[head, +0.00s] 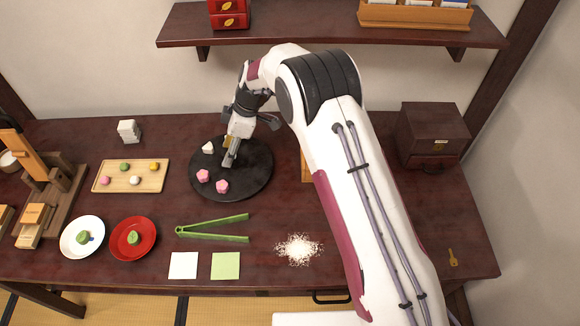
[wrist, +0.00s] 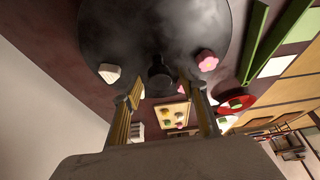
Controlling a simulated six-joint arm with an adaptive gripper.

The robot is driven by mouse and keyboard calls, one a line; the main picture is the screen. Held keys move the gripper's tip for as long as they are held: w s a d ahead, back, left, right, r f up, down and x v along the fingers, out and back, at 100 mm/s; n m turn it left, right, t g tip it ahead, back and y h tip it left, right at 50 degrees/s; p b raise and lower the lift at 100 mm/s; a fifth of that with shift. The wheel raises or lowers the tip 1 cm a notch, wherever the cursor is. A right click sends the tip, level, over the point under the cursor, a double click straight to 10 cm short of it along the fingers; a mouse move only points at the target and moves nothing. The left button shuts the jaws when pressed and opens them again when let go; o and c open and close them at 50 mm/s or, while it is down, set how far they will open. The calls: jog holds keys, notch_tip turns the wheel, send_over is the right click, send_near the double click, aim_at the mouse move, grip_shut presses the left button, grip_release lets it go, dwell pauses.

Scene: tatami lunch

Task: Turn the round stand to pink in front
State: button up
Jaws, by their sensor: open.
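The round stand (head: 255,184) is a dark disc on the table, left of centre in the head view. Two pink sweets (head: 222,186) sit on its near side, a little left of its middle. A white sweet (head: 208,147) and a yellow one (head: 227,141) sit on its far side. My gripper (head: 230,160) is over the stand's middle, pointing down. In the wrist view my gripper (wrist: 165,90) is open, its fingers apart with a dark central knob (wrist: 160,74) showing between and beyond the tips. I cannot tell whether they touch it. My gripper hides part of the stand.
A wooden tray of small sweets (head: 148,187) lies to the left. Green tongs (head: 212,238), a red plate (head: 120,248), a white plate (head: 68,247) and white crumbs (head: 298,249) lie in front. A dark box (head: 430,130) stands at right. A shelf (head: 330,30) hangs behind.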

jog(key=m+t, duration=0.1)
jog(key=m, duration=0.3)
jog(key=shift+s+t, duration=0.1)
jog(key=shift+t, duration=0.3)
jog(key=shift+s+m+t, duration=0.1)
jog(key=shift+m+t, duration=0.4)
jog(key=shift+m, duration=1.1)
jog(key=shift+m+h, duration=0.4)
jog(key=shift+m, duration=0.1)
jog(key=shift+a+m+t+h, duration=0.15)
jog(key=shift+m+t+h, duration=0.45)
jog(key=shift+m, duration=1.3)
jog(key=shift+s+a+m+t+h, duration=0.1)
jog(key=shift+m+t+h, duration=0.35)
jog(key=shift+m, duration=1.45)
